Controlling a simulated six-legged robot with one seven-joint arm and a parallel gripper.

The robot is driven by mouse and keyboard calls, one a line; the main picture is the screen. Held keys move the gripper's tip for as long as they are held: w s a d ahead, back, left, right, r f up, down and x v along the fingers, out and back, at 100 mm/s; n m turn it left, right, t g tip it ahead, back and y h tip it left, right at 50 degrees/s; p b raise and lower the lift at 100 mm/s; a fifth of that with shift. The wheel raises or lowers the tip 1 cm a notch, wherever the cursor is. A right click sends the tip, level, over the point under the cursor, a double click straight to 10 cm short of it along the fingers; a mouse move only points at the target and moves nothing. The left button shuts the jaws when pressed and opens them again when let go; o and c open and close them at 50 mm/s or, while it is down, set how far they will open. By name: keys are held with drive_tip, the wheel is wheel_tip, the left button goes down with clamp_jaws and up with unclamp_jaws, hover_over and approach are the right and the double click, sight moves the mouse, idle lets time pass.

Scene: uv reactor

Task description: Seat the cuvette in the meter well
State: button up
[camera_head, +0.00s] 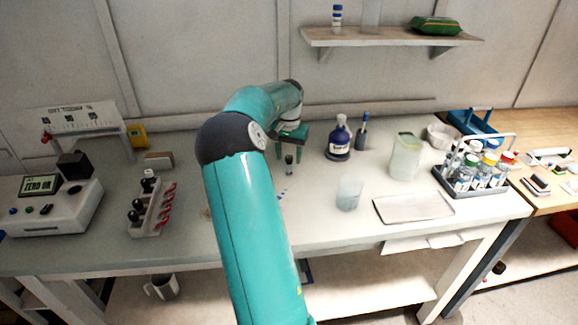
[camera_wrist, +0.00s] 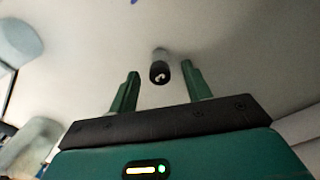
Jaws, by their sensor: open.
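The cuvette (camera_head: 289,163), a small clear vial with a dark cap, stands on the bench below my gripper (camera_head: 288,154). In the wrist view the cuvette (camera_wrist: 159,72) shows just beyond and between the tips of my gripper (camera_wrist: 160,70). The fingers are apart on either side, with clear space between each finger and the cuvette.
Bench between the vial rack and beaker is mostly free.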

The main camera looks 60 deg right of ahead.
sight(289, 157)
wheel_tip(289, 157, down, 4)
drive_tip(key=shift+r, duration=0.1)
clamp_jaws()
drive_tip(key=shift+r, duration=0.1)
drive_tip(key=shift+r, duration=0.4)
wheel_tip(289, 157, up, 2)
drive_tip(key=shift+r, duration=0.1)
drive_tip(key=s+a+r, duration=0.8)
drive_tip(key=a+r, duration=0.2)
drive_tip(key=a, duration=0.1)
drive_tip(key=shift+s, duration=0.15)
